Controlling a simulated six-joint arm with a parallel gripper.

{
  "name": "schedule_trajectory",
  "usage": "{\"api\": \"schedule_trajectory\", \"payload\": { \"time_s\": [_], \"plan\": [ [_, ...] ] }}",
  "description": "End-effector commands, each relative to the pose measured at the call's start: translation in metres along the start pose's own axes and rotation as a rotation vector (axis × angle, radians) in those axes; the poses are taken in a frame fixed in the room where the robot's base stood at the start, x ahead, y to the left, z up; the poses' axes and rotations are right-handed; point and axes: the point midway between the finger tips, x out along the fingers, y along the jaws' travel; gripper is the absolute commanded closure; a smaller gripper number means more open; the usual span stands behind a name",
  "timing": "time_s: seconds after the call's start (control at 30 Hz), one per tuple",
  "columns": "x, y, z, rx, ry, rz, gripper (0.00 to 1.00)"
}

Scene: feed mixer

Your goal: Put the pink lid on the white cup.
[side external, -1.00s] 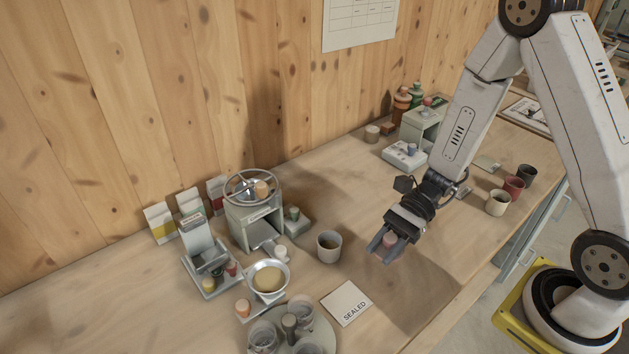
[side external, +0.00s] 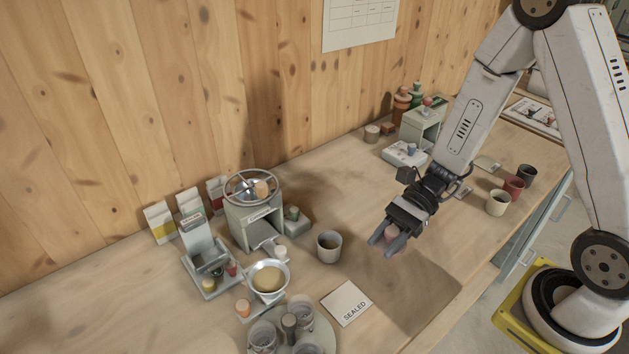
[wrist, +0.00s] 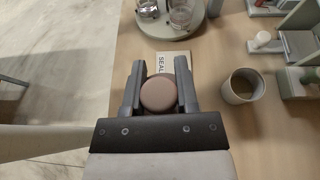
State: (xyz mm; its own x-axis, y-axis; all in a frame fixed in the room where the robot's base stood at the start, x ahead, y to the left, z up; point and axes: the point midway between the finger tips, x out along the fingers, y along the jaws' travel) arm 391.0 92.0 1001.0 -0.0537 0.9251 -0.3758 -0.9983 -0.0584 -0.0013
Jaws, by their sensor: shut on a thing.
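My gripper (side external: 389,240) is shut on the pink lid (side external: 393,236), a small round piece held between the two fingers above the table. In the wrist view the lid (wrist: 159,94) shows as a dull pink disc between the fingertips. The white cup (side external: 329,246) stands upright and open on the table, to the left of my gripper in the side view, with something dark inside. It also shows in the wrist view (wrist: 241,87), to the right of the lid and apart from it.
A card marked SEALED (side external: 347,303) lies flat in front of the cup. A metal bowl (side external: 268,280), a hand-wheel mixer (side external: 253,212) and a round tray of glasses (side external: 318,332) stand left of it. Several other cups (side external: 498,202) stand at right.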

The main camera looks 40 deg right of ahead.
Motion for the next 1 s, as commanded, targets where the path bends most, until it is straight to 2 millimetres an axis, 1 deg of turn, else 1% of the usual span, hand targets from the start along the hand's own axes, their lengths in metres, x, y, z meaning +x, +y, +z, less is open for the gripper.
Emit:
{"api": "schedule_trajectory", "payload": {
  "time_s": [0.3, 0.5, 0.7, 1.0],
  "plan": [
    [-0.015, 0.006, 0.042, 0.008, -0.020, -0.031, 1.00],
    [-0.021, 0.012, 0.063, 0.016, -0.032, -0.044, 1.00],
    [-0.024, 0.015, 0.073, 0.020, -0.039, -0.049, 1.00],
    [-0.024, 0.013, 0.074, 0.021, -0.041, -0.049, 1.00]
  ]
}}
